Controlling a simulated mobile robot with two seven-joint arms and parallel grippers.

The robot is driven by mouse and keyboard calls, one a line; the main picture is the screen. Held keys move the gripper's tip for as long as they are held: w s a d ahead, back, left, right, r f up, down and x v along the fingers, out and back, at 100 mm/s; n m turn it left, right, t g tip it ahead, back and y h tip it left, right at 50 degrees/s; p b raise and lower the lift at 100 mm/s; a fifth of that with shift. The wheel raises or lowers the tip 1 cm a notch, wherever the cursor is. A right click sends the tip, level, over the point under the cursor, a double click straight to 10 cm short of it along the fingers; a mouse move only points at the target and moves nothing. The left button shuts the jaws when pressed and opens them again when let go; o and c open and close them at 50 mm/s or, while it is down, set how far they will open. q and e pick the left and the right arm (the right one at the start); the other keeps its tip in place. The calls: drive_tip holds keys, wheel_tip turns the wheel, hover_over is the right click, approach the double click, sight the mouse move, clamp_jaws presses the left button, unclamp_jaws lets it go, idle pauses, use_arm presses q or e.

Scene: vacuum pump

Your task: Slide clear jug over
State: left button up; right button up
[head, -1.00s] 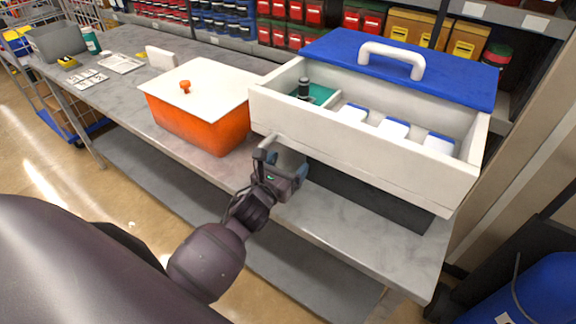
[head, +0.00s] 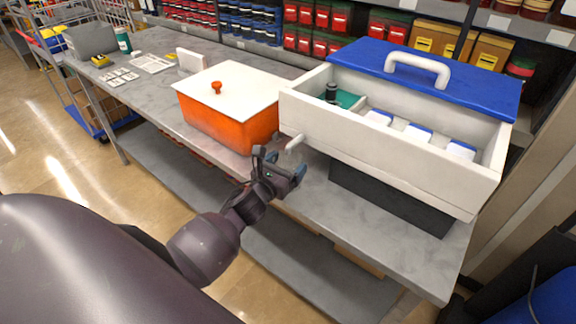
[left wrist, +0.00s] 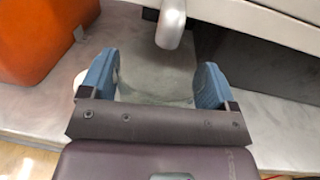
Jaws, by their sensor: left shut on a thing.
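My left gripper (head: 279,165) is low over the front of the grey bench, in front of the gap between the orange bin and the white drawer. In the left wrist view its two blue fingers (left wrist: 155,82) stand apart with a faint, see-through grey-green thing between them. I take this to be the clear jug (left wrist: 155,70), held between the fingers. Its outline is hard to make out, and I cannot pick it out in the head view. My right gripper is not in view.
The orange bin (head: 222,121) with a white lid stands left of the gripper. The open white drawer (head: 390,155) overhangs on the right, its handle (head: 296,143) sticking out close by. A dark block (head: 390,195) sits under it. The bench's front edge is near.

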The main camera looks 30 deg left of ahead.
use_arm(q)
drive_tip(key=o, duration=0.9)
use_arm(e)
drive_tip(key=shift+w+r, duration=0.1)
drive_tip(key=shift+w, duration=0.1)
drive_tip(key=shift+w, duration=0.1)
use_arm(q)
drive_tip(key=shift+s, duration=0.3)
drive_tip(key=s+b, duration=0.1)
drive_tip(key=s, duration=0.9)
drive_tip(key=shift+s, duration=0.1)
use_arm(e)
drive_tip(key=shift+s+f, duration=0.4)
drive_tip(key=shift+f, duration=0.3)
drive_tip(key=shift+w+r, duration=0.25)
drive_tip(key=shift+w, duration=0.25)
